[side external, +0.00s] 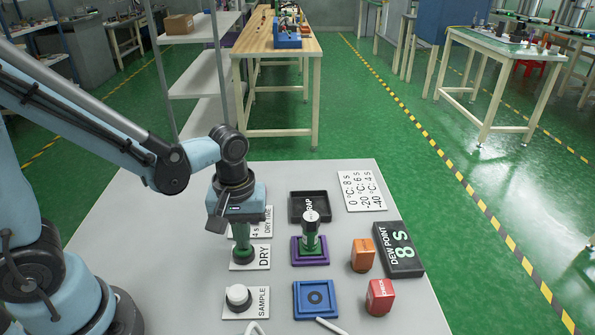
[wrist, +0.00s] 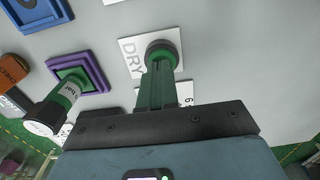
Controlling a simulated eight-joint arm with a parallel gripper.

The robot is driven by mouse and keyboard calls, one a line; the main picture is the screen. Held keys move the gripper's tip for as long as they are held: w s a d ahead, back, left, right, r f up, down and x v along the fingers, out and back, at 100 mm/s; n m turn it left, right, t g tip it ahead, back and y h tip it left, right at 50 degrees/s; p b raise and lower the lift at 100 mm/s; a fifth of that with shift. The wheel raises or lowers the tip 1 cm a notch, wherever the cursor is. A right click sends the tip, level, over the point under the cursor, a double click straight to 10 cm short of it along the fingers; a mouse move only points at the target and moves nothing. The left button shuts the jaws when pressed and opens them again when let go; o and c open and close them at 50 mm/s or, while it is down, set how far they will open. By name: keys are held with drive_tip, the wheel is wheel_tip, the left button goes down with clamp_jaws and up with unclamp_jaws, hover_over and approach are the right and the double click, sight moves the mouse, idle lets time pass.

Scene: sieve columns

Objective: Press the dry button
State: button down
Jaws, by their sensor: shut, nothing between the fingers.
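The dry button is a dark round base with a green top on a white plate lettered DRY (side external: 263,257). In the wrist view the dark button (wrist: 163,47) sits on the same plate (wrist: 127,48). My gripper (side external: 242,246) points straight down over this button, fingers together and empty. In the wrist view the green fingers (wrist: 157,72) end at the button and overlap it. Whether the tips touch it or hover just above cannot be told. The fingers hide part of the button's top.
A green column (side external: 311,240) stands in a purple holder (side external: 297,258) to the right. A white SAMPLE button (side external: 238,296), blue pad (side external: 301,308), orange block (side external: 362,254), red block (side external: 380,297), black tray (side external: 309,194) and DEW POINT display (side external: 400,250) reading 8 S share the table.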

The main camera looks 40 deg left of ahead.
wheel_tip(320, 180, up, 13)
idle(0.7)
drive_tip(key=shift+f, duration=0.15)
idle(0.4)
drive_tip(key=shift+w+a+f+m+t, duration=0.1)
drive_tip(key=shift+a+f+m+t, duration=0.25)
drive_tip(key=shift+a+m+t, duration=0.7)
drive_tip(key=shift+w+a+f+m+t, duration=0.1)
drive_tip(key=shift+a+f+m+t, duration=0.25)
drive_tip(key=shift+m+t, duration=1.3)
drive_tip(key=shift+a+f+m+t, duration=0.35)
drive_tip(key=shift+a+m+t, duration=0.45)
drive_tip(key=shift+m, duration=1)
drive_tip(key=shift+d, duration=0.1)
idle(1.6)
